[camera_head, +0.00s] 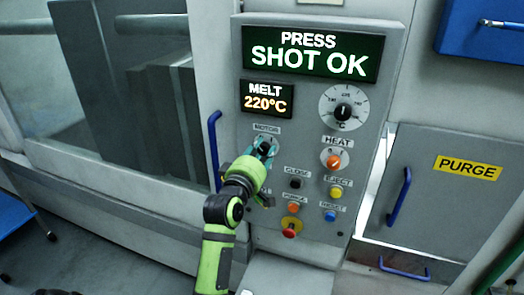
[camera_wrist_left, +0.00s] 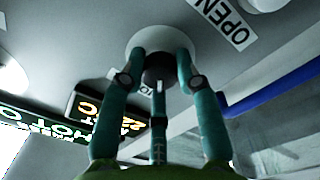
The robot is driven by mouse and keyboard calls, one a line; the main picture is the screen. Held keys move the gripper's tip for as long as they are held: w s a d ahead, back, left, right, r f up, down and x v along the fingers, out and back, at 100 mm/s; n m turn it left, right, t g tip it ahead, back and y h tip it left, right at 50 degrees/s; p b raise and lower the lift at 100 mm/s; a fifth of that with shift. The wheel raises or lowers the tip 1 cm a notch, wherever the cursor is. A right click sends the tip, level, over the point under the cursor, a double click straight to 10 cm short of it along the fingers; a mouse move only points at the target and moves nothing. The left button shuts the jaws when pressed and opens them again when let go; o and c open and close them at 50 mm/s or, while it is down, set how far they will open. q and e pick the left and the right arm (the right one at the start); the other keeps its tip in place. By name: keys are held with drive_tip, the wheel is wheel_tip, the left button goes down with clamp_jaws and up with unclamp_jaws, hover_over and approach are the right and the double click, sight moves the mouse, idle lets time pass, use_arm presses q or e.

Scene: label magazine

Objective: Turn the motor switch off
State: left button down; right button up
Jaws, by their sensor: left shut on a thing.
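The motor switch is a black knob (camera_head: 265,147) under the MOTOR label, on the grey control panel (camera_head: 229,90). In the left wrist view the knob (camera_wrist_left: 156,76) sits on a pale round plate, and a short white mark on it points down in that picture. My left gripper (camera_head: 260,156) is at the switch. In the left wrist view its teal fingers (camera_wrist_left: 158,66) reach around the knob from both sides and from below, shut on it. The gripper hides part of the switch's plate in the head view. My right gripper is in neither view.
The HEAT knob (camera_head: 334,159) and several coloured buttons lie right of and below the switch. A blue handle (camera_head: 214,150) stands close at its left. The SHOT OK display (camera_head: 310,55) and the 220°C display (camera_head: 267,98) are above. The purge door (camera_head: 440,200) is at right.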

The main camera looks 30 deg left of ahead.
use_arm(q)
drive_tip(key=c, duration=0.9)
unclamp_jaws()
drive_tip(key=v, duration=1.2)
drive_tip(key=shift+r, duration=0.1)
